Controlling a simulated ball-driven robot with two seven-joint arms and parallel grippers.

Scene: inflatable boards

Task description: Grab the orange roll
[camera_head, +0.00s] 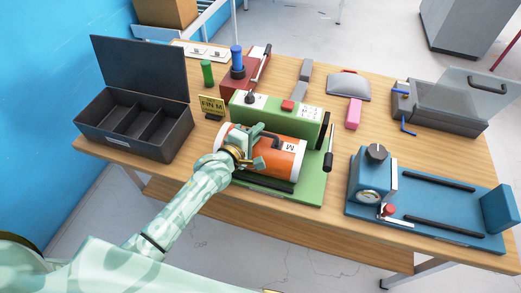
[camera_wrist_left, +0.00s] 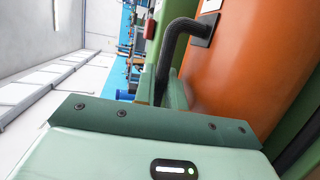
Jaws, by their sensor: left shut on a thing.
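The orange roll (camera_head: 285,158) lies on its side on a green machine (camera_head: 309,191) in the middle of the table. It has white ends and a label with an "M". My left gripper (camera_head: 257,148) is at the roll's left part and is shut on it, near its black handle. The exact finger contact is hidden. In the left wrist view the orange roll (camera_wrist_left: 237,85) fills the right side, with its curved black handle (camera_wrist_left: 168,60) just beyond my gripper's green body. My right gripper does not show.
A black open box with compartments (camera_head: 167,150) stands at the left. A blue machine with a gauge and knob (camera_head: 430,205) is at the front right. A clear-lidded grey case (camera_head: 440,108) is at the right back. A sign (camera_head: 211,105) and a green cylinder (camera_head: 207,73) stand behind.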

